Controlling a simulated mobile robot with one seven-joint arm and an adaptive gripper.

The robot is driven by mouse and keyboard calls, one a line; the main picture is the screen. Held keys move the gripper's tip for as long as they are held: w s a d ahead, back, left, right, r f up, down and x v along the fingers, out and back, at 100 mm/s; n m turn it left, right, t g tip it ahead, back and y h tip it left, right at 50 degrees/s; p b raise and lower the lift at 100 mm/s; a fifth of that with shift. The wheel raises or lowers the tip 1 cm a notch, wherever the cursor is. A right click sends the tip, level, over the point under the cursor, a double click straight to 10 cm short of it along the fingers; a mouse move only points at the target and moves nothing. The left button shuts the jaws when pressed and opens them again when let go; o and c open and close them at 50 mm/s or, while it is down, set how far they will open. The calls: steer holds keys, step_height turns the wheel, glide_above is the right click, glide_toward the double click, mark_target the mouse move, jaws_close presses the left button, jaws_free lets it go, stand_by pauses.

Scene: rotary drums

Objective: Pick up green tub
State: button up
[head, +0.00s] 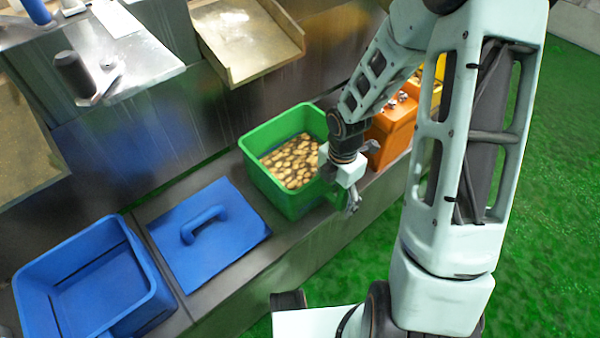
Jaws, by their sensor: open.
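The green tub (285,203) stands upright on the metal ledge and holds many small brown pieces. My gripper (352,203) is at the tub's right side, close to its right rim and wall. Its fingers point downward and it is open. I cannot tell from this view whether a finger touches the tub. My wrist hides the tub's right corner.
A blue lid with a handle (230,245) lies on the ledge (318,238) left of the tub, and an empty blue tub (150,310) stands further left. An orange container (391,128) is close behind my wrist. Metal chutes (245,40) are above. Green floor (555,200) lies right.

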steer(key=shift+c, duration=0.6)
steer(key=c, duration=1.8)
steer(key=shift+w+r, duration=0.1)
steer(key=shift+r, duration=0.05)
jaws_close()
steer(key=shift+r, duration=0.1)
